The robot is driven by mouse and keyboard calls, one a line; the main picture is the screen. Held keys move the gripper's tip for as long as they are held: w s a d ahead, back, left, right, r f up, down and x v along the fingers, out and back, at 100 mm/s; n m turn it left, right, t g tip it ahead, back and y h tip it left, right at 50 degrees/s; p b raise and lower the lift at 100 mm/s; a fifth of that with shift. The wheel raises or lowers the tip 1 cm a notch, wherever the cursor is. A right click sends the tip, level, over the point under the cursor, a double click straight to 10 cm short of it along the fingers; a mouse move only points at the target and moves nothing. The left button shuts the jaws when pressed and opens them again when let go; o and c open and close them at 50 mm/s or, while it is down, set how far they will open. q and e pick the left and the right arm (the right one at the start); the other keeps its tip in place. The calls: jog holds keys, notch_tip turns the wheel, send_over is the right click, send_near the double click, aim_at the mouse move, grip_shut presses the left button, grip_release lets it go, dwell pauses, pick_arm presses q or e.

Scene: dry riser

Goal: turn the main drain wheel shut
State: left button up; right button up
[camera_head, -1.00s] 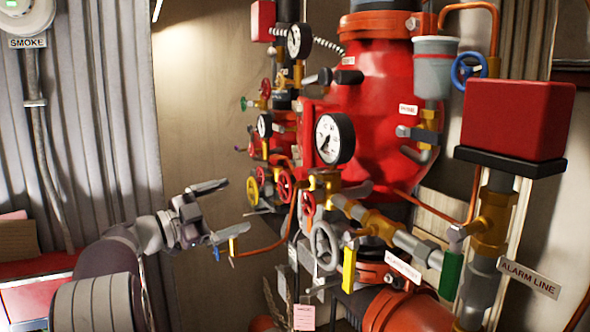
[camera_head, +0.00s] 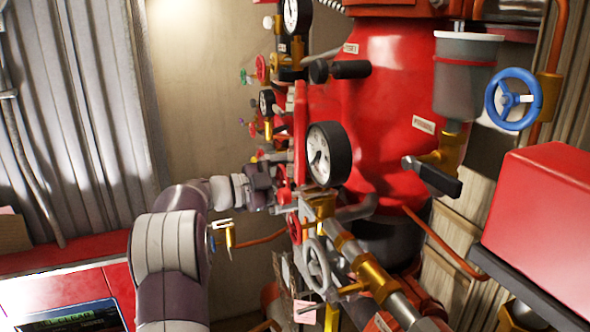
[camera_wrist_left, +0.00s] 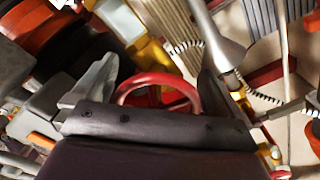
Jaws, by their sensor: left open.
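In the left wrist view a red handwheel (camera_wrist_left: 158,82) lies between the two fingers of my left gripper (camera_wrist_left: 155,88), which is open. Its lower part is hidden behind the gripper body, and I cannot tell whether the fingers touch it. In the head view my left gripper (camera_head: 283,193) reaches the left side of the valve cluster, its fingertips partly hidden among fittings. A red wheel (camera_head: 294,228) and a grey wheel (camera_head: 316,265) are just below it. No readable label names the main drain wheel. My right gripper is not in view.
A black-rimmed gauge (camera_head: 328,153) and a large red valve body (camera_head: 385,110) stand close right of the gripper. A brass pipe (camera_head: 365,270) runs below. A blue wheel (camera_head: 513,98) and red box (camera_head: 540,225) are at right. Bare wall (camera_head: 205,110) lies left.

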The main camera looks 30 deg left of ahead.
pick_arm(q)
jog(key=shift+s+r, duration=0.35)
jog(key=shift+s, duration=0.35)
jog(key=shift+s+r, duration=0.1)
jog(key=shift+s, duration=0.15)
jog(key=c, duration=0.8)
jog(key=shift+w, duration=0.1)
jog(key=shift+c, duration=0.2)
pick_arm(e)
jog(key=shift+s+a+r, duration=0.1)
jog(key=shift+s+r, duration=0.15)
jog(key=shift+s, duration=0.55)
